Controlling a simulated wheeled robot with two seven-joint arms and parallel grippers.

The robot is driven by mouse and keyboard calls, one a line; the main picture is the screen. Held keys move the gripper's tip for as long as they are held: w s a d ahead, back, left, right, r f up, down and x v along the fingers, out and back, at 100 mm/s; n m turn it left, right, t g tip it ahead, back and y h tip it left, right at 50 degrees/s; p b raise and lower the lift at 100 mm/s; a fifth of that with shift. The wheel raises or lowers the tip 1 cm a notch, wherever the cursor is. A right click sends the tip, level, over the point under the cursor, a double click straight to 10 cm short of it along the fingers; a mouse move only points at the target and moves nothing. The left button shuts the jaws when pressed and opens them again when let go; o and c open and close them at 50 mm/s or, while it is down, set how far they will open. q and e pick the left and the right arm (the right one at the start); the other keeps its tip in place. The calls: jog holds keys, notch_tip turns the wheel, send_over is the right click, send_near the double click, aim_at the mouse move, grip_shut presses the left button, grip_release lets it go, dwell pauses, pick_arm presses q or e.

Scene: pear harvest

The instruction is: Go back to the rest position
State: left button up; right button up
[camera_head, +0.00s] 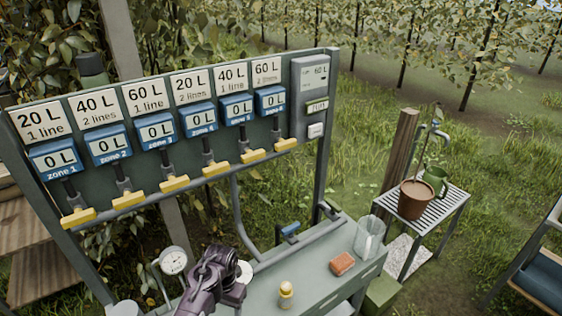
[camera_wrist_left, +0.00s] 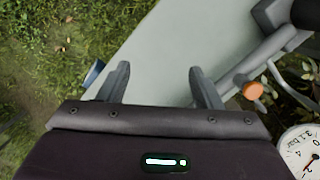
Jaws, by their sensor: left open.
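My left gripper (camera_head: 215,268) shows as a dark shape low in the head view, above the bench and just right of the pressure gauge (camera_head: 174,260). In the left wrist view its two fingers (camera_wrist_left: 163,86) stand apart with nothing between them. The pale green bench (camera_wrist_left: 170,50) lies beyond the fingertips. The gauge (camera_wrist_left: 303,153) also shows at the lower right of that view. My right gripper is not in either view.
A valve panel (camera_head: 160,125) with several yellow handles stands behind the bench (camera_head: 310,265). A small yellow-topped bottle (camera_head: 286,294), a reddish-brown block (camera_head: 342,263) and a clear container (camera_head: 369,237) stand on it. A slatted stand (camera_head: 450,205) holds a brown pot (camera_head: 415,199) and green jug (camera_head: 436,179).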

pick_arm(q)
jog(key=s+a+r+n+t, duration=0.1)
jog(key=s+a+r+t, duration=0.15)
jog(key=s+r, duration=0.6)
jog(key=s+a+r+t, duration=0.2)
jog(key=s+r+t, duration=0.1)
jog(key=s+r, duration=0.6)
notch_tip(320, 180, down, 37)
jog(key=s+g+b, duration=0.2)
jog(key=b, duration=0.5)
jog(key=s+a+f+b, duration=0.1)
jog(key=s+f+b, duration=0.2)
jog(key=s+f, duration=0.7)
jog(key=s+a+f+b, duration=0.2)
jog(key=s+f, duration=0.8)
jog(key=f, duration=0.6)
jog(key=shift+s+a+g+h+b, duration=0.15)
jog(key=shift+s+g+h+b, duration=0.25)
jog(key=shift+b, duration=0.4)
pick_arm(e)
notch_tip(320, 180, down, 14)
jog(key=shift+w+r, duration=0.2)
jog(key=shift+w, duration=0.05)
pick_arm(q)
jog(key=shift+w, duration=0.1)
